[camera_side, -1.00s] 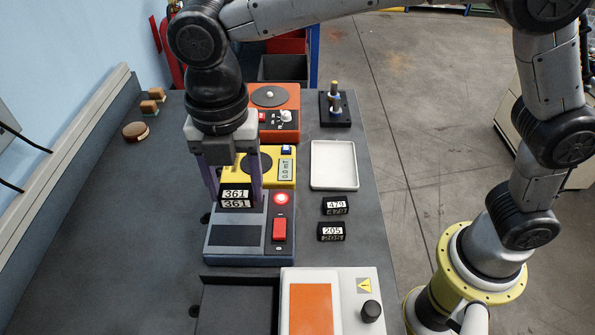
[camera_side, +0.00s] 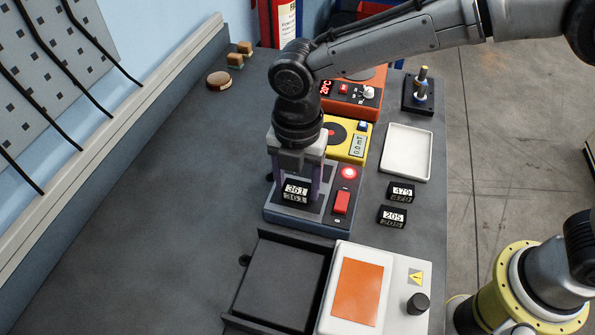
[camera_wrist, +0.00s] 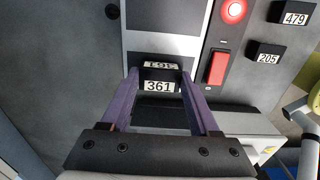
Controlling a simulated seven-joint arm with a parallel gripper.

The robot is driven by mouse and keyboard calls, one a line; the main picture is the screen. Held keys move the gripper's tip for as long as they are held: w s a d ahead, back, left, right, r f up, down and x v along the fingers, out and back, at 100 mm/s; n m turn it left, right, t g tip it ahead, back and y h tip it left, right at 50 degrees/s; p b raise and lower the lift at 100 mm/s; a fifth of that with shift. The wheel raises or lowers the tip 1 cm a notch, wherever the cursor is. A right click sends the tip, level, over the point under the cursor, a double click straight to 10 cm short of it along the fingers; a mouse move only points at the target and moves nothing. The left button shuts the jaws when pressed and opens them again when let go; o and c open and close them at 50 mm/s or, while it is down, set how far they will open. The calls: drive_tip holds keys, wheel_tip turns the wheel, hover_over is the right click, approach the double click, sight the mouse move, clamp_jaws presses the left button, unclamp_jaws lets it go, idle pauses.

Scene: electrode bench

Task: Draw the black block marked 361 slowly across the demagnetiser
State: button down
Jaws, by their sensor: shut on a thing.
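The black block marked 361 (camera_side: 296,192) is between the fingers of my gripper (camera_side: 296,190); its white labels face the camera. In the wrist view the block (camera_wrist: 160,82) sits between the two purple fingers (camera_wrist: 161,88), which are shut on it. The block is over the dark pad of the blue-grey demagnetiser (camera_side: 312,222), whose round red lamp (camera_side: 348,173) is lit beside a red switch (camera_side: 341,202). I cannot tell whether the block touches the pad or is just above it.
Black blocks 479 (camera_side: 401,191) and 205 (camera_side: 392,216) lie right of the demagnetiser. A white tray (camera_side: 407,153) is behind them. A yellow meter (camera_side: 356,145) stands behind the demagnetiser. A dark tray (camera_side: 284,282) and a white box with an orange panel (camera_side: 357,291) are in front.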

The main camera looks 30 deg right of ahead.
sight(308, 167)
drive_tip(key=shift+f, duration=0.35)
drive_tip(key=shift+f, duration=0.2)
idle(0.4)
drive_tip(key=shift+r, duration=0.15)
idle(0.6)
drive_tip(key=shift+w, duration=0.1)
drive_tip(key=shift+w+d, duration=2.55)
drive_tip(key=shift+d, duration=0.1)
drive_tip(key=shift+r, duration=0.1)
drive_tip(key=shift+w+d+r, duration=0.1)
drive_tip(key=shift+r, duration=0.65)
drive_tip(key=shift+w+d+r, duration=0.15)
drive_tip(key=shift+r, duration=0.55)
drive_tip(key=shift+w+d+r, duration=0.1)
drive_tip(key=shift+r, duration=0.65)
drive_tip(key=shift+r, duration=0.1)
